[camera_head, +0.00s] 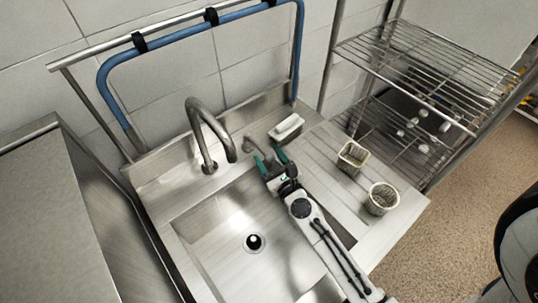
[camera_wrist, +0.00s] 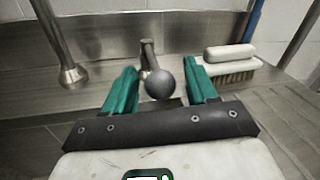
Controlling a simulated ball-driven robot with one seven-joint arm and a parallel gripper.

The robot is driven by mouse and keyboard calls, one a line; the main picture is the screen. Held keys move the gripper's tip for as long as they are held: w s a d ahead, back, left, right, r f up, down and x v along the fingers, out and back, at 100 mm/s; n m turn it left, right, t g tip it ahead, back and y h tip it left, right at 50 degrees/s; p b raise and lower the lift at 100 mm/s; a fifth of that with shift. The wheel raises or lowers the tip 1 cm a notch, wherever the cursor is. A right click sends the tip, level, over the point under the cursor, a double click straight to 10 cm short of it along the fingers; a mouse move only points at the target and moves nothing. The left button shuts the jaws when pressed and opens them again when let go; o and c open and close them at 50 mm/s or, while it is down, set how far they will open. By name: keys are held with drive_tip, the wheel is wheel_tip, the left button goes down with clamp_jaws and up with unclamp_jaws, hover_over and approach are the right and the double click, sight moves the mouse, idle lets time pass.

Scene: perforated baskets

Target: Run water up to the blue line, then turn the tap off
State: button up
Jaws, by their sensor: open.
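The tap is a tall metal gooseneck spout (camera_head: 206,130) behind the sink basin (camera_head: 215,238); its nozzle shows in the wrist view (camera_wrist: 73,74). Beside it is a short handle (camera_head: 250,146) with a round dark knob (camera_wrist: 160,85). My gripper (camera_head: 270,157) is open, its two green fingers pointing at the handle. In the wrist view the knob appears between the fingers, with a gap on both sides; contact cannot be seen. No stream shows under the spout. The basin floor looks bare, with a drain (camera_head: 254,242). No blue line can be seen.
A white scrubbing brush (camera_head: 287,127) lies right of the handle, close to my fingers. Two perforated baskets, one square (camera_head: 352,157) and one round (camera_head: 382,198), stand on the drainboard (camera_head: 323,160). A wire rack (camera_head: 420,75) stands at the right. A blue hose (camera_head: 220,20) runs above.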

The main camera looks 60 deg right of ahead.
drive_tip(key=shift+w, duration=0.1)
drive_tip(key=shift+c, duration=0.4)
clamp_jaws()
